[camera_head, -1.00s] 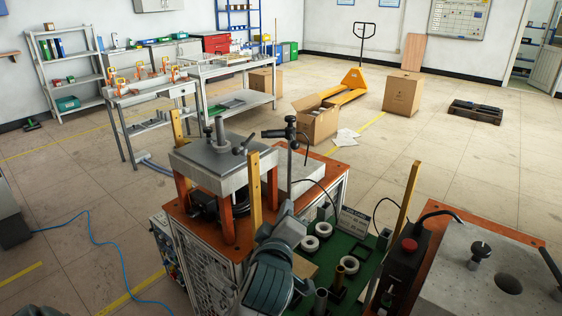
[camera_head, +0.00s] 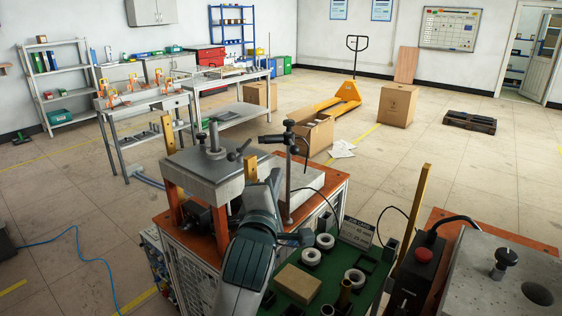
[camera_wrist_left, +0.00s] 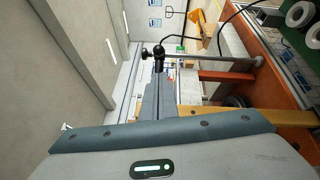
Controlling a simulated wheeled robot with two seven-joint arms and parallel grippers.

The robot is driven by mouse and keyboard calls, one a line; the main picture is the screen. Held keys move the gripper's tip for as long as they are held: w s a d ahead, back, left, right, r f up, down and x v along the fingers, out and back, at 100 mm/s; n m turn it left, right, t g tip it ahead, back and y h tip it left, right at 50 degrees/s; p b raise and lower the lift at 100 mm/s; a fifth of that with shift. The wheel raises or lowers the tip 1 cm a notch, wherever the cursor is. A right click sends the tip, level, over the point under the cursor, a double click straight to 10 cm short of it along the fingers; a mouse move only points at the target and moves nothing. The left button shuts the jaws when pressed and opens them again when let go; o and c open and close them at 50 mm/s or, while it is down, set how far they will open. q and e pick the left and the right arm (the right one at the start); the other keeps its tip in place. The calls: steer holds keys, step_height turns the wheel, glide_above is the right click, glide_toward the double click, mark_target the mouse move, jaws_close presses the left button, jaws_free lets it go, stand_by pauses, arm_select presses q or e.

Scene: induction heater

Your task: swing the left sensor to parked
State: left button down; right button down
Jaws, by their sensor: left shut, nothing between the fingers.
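The left sensor (camera_head: 271,137) is a black head on a short horizontal arm, clamped near the top of a slim upright post (camera_head: 289,180) beside the left press. In the left wrist view, the sensor's black clamp and knob (camera_wrist_left: 158,53) are just beyond my fingertips, with the post running to the right. My left gripper (camera_head: 274,176) is in front of the post, below the sensor head. Its grey fingers (camera_wrist_left: 158,82) are closed together and empty in the left wrist view. Whether they touch the sensor cannot be told. My right gripper is out of view.
The press (camera_head: 205,172) with its thick grey plate stands left of my arm. A green tray (camera_head: 320,304) with white rings and a cardboard-coloured block (camera_head: 298,283) lies right of it. A yellow upright (camera_head: 415,215) and a red-button box (camera_head: 418,265) stand further right.

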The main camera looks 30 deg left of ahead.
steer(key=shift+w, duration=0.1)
